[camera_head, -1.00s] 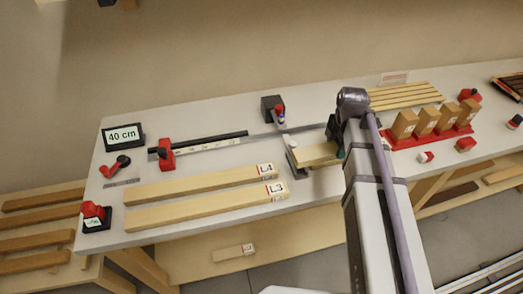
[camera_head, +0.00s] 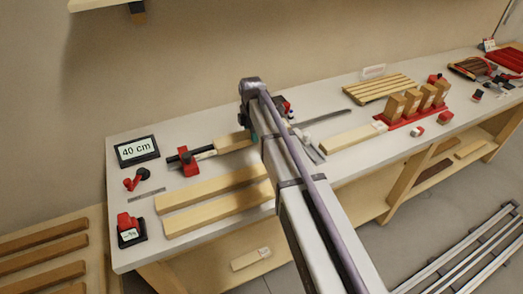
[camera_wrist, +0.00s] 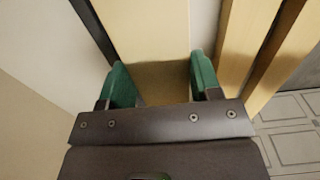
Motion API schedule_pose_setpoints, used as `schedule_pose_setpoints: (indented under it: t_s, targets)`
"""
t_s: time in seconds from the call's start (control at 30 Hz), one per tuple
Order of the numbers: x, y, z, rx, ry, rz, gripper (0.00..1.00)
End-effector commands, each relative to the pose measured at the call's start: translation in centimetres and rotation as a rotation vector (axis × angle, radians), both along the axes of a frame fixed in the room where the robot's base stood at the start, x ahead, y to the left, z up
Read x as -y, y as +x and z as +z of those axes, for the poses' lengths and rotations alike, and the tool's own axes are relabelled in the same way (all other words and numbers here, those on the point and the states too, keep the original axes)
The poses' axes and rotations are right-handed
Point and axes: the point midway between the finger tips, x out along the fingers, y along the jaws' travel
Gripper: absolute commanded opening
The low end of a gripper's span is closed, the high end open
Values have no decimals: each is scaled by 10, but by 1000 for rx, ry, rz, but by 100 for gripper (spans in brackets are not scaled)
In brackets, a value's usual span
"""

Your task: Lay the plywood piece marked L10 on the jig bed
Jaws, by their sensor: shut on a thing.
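My gripper (camera_wrist: 160,85) is shut on a plywood piece (camera_wrist: 150,30), with a green pad on each side of it. In the head view the gripper (camera_head: 252,133) is mostly hidden by my arm, and the piece (camera_head: 232,142) sticks out to its left. No mark on it can be read. It is in line with the jig, which has a black fence (camera_head: 218,142) and a red stop block (camera_head: 188,161), and its left end is near the jig's light strip. I cannot tell whether it touches the bed.
Two long boards (camera_head: 205,188) (camera_head: 220,211) lie in front of the jig, their right ends hidden by my arm. A display reading 40 cm (camera_head: 137,151) stands at the left. Another board (camera_head: 350,137) and a red rack of upright blocks (camera_head: 405,118) are at the right.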

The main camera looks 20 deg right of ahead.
Motion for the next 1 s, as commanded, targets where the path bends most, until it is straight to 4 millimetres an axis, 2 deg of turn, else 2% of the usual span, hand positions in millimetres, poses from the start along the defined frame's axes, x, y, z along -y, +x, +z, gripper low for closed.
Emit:
schedule_pose_setpoints:
  t_s: [0.03,0.1,0.23,0.43,0.67,0.8,0.83,1.0]
  targets:
    - [0,0,-27,0,0,1,21]
    - [0,0,-35,0,0,1,21]
    - [0,0,-33,0,0,1,21]
    - [0,0,-71,0,0,1,21]
    - [0,0,-67,0,0,1,21]
    - [0,0,-71,0,0,1,21]
    - [0,0,-70,0,0,1,60]
    - [0,0,-70,0,0,1,76]
